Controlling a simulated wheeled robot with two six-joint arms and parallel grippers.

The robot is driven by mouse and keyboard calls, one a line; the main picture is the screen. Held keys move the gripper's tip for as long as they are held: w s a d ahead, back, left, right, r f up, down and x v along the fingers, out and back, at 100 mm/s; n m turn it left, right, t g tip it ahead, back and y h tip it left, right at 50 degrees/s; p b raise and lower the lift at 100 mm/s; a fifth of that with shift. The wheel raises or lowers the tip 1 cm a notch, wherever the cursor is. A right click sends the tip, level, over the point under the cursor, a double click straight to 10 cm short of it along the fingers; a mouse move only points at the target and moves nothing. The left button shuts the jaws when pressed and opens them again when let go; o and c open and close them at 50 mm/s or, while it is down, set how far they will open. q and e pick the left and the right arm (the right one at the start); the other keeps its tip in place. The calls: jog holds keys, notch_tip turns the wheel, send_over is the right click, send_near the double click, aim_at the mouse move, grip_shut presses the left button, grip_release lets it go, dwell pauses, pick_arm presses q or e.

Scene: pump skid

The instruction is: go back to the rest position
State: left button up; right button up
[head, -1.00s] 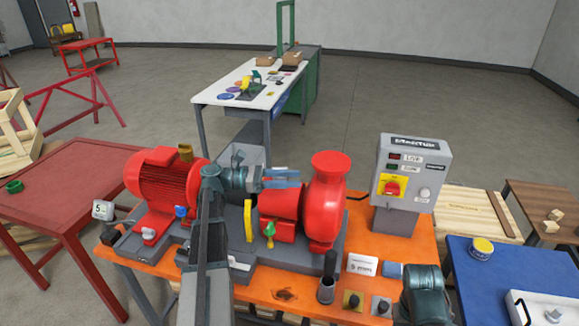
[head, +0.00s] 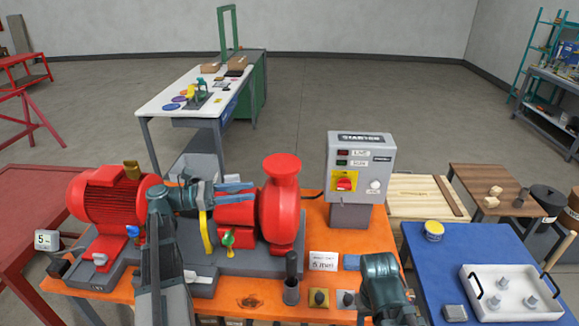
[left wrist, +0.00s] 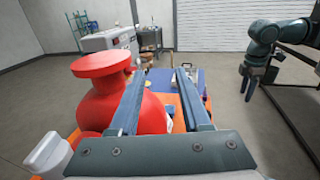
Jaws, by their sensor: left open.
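My left gripper (head: 254,187) is open and empty. It is level above the pump skid, between the red motor (head: 107,200) and the red pump (head: 281,210), its fingers pointing right toward the pump. In the left wrist view its two blue fingers (left wrist: 160,74) are apart with nothing between them, and the red pump (left wrist: 100,95) is close on the left. Whether a finger touches the pump I cannot tell. My right arm shows at the lower right of the head view; its gripper (left wrist: 248,86) hangs down in the left wrist view, too small to judge its jaws.
The skid stands on an orange table (head: 210,303). A grey control box (head: 360,155) rises behind it. A blue table (head: 440,265) with a white tray (head: 515,293) is at the right, a red table (head: 25,195) at the left. Floor is open behind.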

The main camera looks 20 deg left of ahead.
pick_arm(q)
jog(key=s+d+f+m+g+y, duration=0.2)
jog(key=d+f+m+g, duration=0.3)
jog(key=d, duration=0.5)
jog(key=s+d+f+m+g+y, duration=0.1)
jog(key=d+f+m+g+y, duration=0.2)
jog(key=d+f, duration=0.55)
jog(key=s+d+f+m+y, duration=0.4)
jog(key=s+m+y, duration=0.2)
jog(key=m, duration=0.3)
jog(key=s+d+f+m+y, duration=0.4)
jog(key=s+m+y, duration=0.2)
jog(key=m, duration=0.4)
jog(key=shift+d+f+g, duration=0.25)
jog(key=shift+f+g, duration=0.05)
jog(key=shift+f, duration=0.1)
